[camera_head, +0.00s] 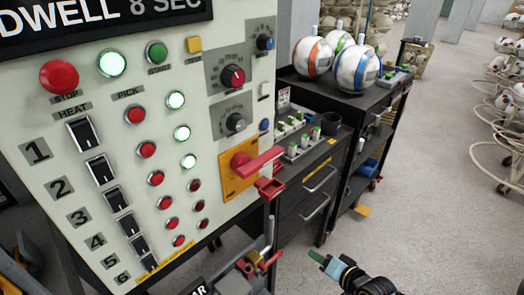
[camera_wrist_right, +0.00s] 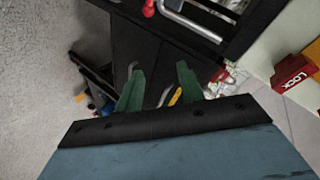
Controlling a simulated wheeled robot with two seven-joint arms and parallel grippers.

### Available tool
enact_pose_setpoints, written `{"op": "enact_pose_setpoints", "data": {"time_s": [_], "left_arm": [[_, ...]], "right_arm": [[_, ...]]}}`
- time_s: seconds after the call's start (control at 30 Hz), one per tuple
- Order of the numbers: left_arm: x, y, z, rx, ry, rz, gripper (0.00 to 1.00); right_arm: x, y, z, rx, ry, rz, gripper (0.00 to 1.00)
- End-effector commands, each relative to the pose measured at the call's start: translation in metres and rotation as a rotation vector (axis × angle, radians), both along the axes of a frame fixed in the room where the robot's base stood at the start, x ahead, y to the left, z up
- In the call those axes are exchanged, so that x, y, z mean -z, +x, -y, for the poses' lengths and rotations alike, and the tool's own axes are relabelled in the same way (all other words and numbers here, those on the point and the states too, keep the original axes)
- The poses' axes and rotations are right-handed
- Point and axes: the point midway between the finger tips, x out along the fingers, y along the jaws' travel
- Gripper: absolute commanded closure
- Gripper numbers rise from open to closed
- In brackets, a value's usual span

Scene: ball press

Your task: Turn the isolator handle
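The isolator is a red handle (camera_head: 260,160) on a yellow plate (camera_head: 236,184) at the lower right of the control panel. The handle sticks out toward the right. A red lock piece (camera_head: 270,188) hangs just below it; a red block marked LOCK (camera_wrist_right: 292,74) shows at the right edge of the right wrist view. My right gripper (camera_head: 318,257) is below and to the right of the handle, apart from it. In the right wrist view its two green fingers (camera_wrist_right: 158,88) are spread with nothing between them. My left gripper is not in view.
The cream panel (camera_head: 85,190) carries buttons, lamps, switches and knobs. A dark cart (camera_head: 345,105) with balls on top stands behind it at right. A valve with a red lever (camera_head: 268,260) is left of my right gripper.

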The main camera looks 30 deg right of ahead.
Motion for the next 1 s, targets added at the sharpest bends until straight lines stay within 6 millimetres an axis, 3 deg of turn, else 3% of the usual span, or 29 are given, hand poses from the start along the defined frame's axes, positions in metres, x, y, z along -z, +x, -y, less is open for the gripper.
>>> {"op": "enact_pose_setpoints", "data": {"time_s": [0.03, 0.1, 0.2, 0.3, 0.4, 0.5, 0.67, 1.0], "left_arm": [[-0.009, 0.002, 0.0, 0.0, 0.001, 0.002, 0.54], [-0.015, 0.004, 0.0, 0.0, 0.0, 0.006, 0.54], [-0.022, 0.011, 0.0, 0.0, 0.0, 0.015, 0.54], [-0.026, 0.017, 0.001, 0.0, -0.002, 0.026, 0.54], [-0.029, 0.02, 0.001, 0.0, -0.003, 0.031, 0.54], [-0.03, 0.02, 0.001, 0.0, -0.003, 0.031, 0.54], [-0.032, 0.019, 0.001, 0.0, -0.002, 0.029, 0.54], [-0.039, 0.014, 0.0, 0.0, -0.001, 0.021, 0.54]], "right_arm": [[-0.053, 0.016, -0.004, 0.007, 0.092, 0.082, 0.62], [-0.113, 0.031, -0.013, 0.011, 0.23, 0.174, 0.62], [-0.186, 0.04, -0.03, -0.008, 0.409, 0.266, 0.62], [-0.239, 0.041, -0.046, -0.04, 0.548, 0.318, 0.62], [-0.27, 0.039, -0.057, -0.066, 0.637, 0.343, 0.62], [-0.284, 0.039, -0.062, -0.078, 0.68, 0.353, 0.62], [-0.287, 0.05, -0.067, -0.078, 0.69, 0.357, 0.62], [-0.287, 0.102, -0.085, -0.078, 0.687, 0.357, 0.62]]}}
